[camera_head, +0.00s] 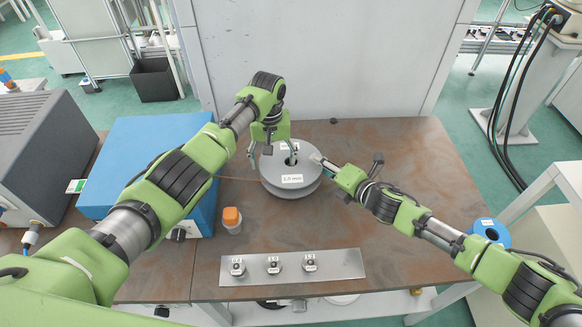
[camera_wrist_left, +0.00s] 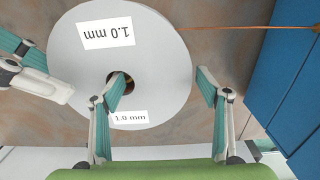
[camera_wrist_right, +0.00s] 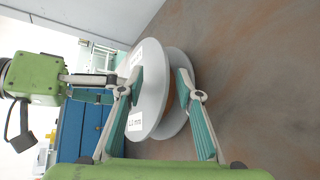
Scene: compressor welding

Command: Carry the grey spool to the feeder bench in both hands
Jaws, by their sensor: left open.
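The grey spool (camera_head: 283,180), labelled 1.0 mm, lies flat on the brown bench top. My left gripper (camera_head: 273,151) is above its far left part, pointing down. In the left wrist view the spool (camera_wrist_left: 160,65) shows from above; one finger of the open left gripper (camera_wrist_left: 165,90) is over the centre hole and the other is outside the rim. My right gripper (camera_head: 318,160) is at the spool's right rim. In the right wrist view the fingers of the right gripper (camera_wrist_right: 160,75) stand apart, on either side of the upper flange; contact is unclear.
A blue box (camera_head: 140,150) and a grey machine (camera_head: 45,150) stand left of the spool. An orange-capped jar (camera_head: 232,220) and a metal strip (camera_head: 340,265) with small parts are at the front. A blue ring (camera_head: 490,232) lies at right.

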